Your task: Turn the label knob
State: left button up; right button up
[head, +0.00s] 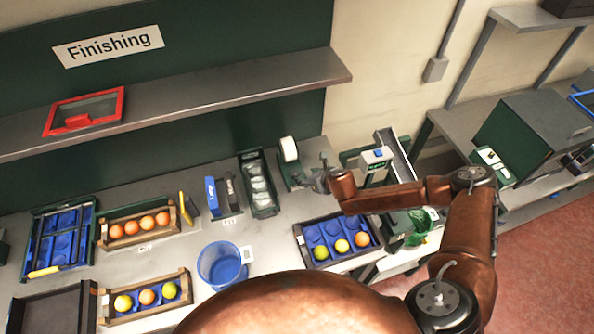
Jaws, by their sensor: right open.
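A small green machine with a white roll (288,149) stands at the back of the bench, right of the middle, and looks like the label dispenser. I cannot make out a knob on it at this size. My right gripper (320,179) is just right of and in front of this machine, at the end of my brown right arm. It is open and small in the picture, and I cannot tell whether it touches the machine. My left gripper is not in view.
A crate with fruit (301,231) lies below my right gripper. A scale-like device (376,158) stands to the right. A shelf (230,92) overhangs the bench.

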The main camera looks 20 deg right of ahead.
aim_at(297, 175)
jog(key=x, duration=0.2)
jog(key=a+x, duration=0.1)
jog(key=x, duration=0.2)
jog(key=shift+a, duration=0.1)
jog(key=shift+w+f, duration=0.3)
jog(key=shift+w, duration=0.05)
jog(key=shift+w+f, duration=0.1)
jog(key=shift+f, duration=0.05)
jog(key=c, duration=1.2)
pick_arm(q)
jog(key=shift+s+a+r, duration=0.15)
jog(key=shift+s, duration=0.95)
pick_arm(e)
jog(key=shift+o, duration=0.2)
